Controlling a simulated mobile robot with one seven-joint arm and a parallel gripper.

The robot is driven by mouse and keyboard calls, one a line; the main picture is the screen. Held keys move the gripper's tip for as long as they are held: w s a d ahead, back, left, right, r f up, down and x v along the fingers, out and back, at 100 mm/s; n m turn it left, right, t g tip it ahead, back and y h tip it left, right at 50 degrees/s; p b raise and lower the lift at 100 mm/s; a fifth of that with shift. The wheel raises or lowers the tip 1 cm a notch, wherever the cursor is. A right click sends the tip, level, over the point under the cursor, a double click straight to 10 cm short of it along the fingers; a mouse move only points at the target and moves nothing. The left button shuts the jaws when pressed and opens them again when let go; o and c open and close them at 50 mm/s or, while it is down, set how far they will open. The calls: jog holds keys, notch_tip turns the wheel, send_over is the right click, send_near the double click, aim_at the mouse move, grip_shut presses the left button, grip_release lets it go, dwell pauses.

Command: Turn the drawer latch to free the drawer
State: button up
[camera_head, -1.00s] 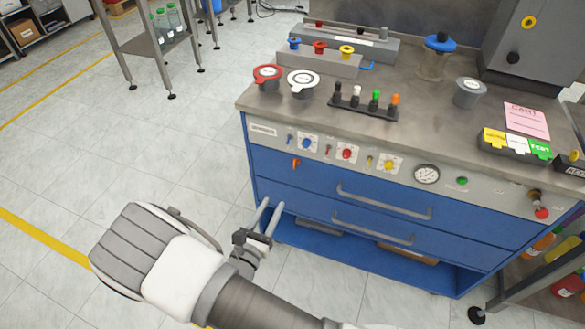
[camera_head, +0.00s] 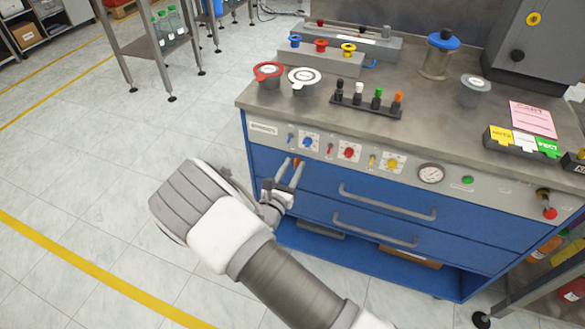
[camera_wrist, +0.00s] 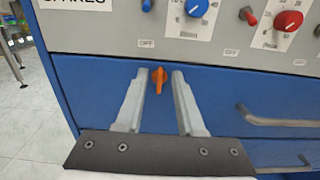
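The drawer latch (camera_wrist: 159,80) is a small orange knob on the upper left of the blue upper drawer (camera_wrist: 235,90). It points roughly up and down in the wrist view. In the head view the latch (camera_head: 296,162) shows between my fingertips. My gripper (camera_wrist: 160,76) is open, with one finger on each side of the latch and a gap on both sides. I cannot tell how far the fingertips are from the drawer face. The upper drawer (camera_head: 345,180) looks closed, with its bar handle (camera_head: 385,203) to the right of my gripper.
Above the latch is a grey panel (camera_wrist: 175,25) with a blue knob (camera_wrist: 196,7) and a red knob (camera_wrist: 288,21). A lower drawer handle (camera_head: 375,231) sticks out below. The bench top (camera_head: 430,125) holds jars and a cap rack. Open floor lies to the left.

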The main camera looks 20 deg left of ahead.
grip_shut()
